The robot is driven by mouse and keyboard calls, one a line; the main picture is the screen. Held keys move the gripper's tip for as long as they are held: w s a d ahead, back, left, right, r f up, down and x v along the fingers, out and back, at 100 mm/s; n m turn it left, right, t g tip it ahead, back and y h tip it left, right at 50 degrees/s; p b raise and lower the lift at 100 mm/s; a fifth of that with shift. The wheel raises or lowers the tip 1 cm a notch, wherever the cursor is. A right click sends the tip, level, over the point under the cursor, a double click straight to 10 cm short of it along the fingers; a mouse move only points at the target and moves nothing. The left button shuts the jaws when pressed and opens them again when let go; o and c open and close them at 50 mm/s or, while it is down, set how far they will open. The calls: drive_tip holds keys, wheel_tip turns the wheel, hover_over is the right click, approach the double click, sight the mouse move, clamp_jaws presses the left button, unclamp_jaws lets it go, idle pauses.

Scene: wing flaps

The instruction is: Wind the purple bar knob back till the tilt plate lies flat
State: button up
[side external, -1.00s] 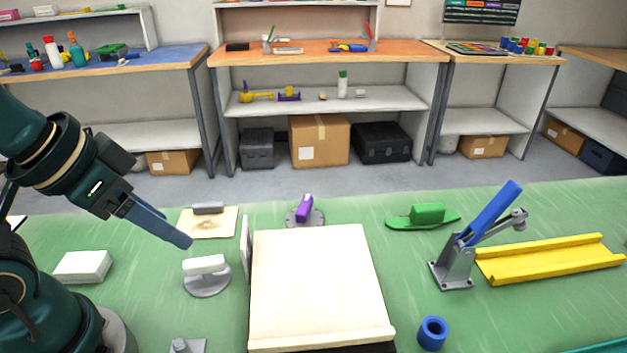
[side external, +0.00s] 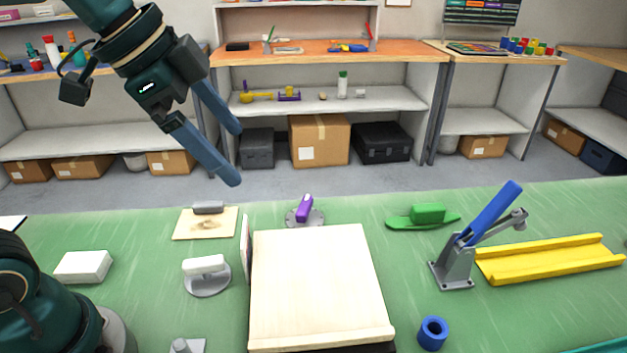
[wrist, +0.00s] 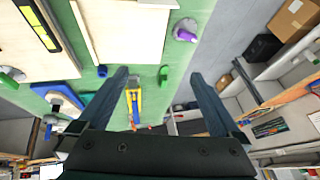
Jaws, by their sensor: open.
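The purple bar knob (side external: 304,208) sits on a round grey base just behind the tilt plate, its bar turned slightly off the line of view. It also shows at the top of the wrist view (wrist: 185,33). The tilt plate (side external: 315,285) is a large pale wooden board in the middle of the green table. Its near edge shows above a dark part at the lower right; I cannot tell its exact slope. My gripper (side external: 231,156) is open and empty, up in the air to the left of the knob. Its two fingers are spread in the wrist view (wrist: 160,76).
A white bar knob (side external: 205,270) on a grey disc stands left of the plate, beside a thin upright panel (side external: 245,248). A green bar piece (side external: 427,214), a blue-handled lever (side external: 490,217), a yellow channel (side external: 550,260) and a blue ring (side external: 432,333) lie to the right.

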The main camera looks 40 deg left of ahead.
drive_tip(key=w+f+m+g+h, duration=0.1)
drive_tip(key=w+m, duration=0.2)
drive_tip(key=w, duration=0.5)
drive_tip(key=m+g+h, duration=0.1)
drive_tip(key=m+g, duration=0.1)
hover_over(304, 204)
drive_tip(key=s, duration=0.1)
wheel_tip(304, 204, down, 9)
drive_tip(key=shift+n+g+h, duration=0.3)
drive_tip(key=shift+n, duration=0.2)
drive_tip(key=f, duration=0.2)
drive_tip(key=a+f, duration=0.1)
drive_tip(key=f, duration=0.1)
drive_tip(key=a+f, duration=0.1)
drive_tip(key=f, duration=0.1)
drive_tip(key=shift+f, duration=0.15)
drive_tip(key=shift+x, duration=2.45)
drive_tip(key=shift+a, duration=0.1)
drive_tip(key=c, duration=1.2)
drive_tip(key=shift+o, duration=0.2)
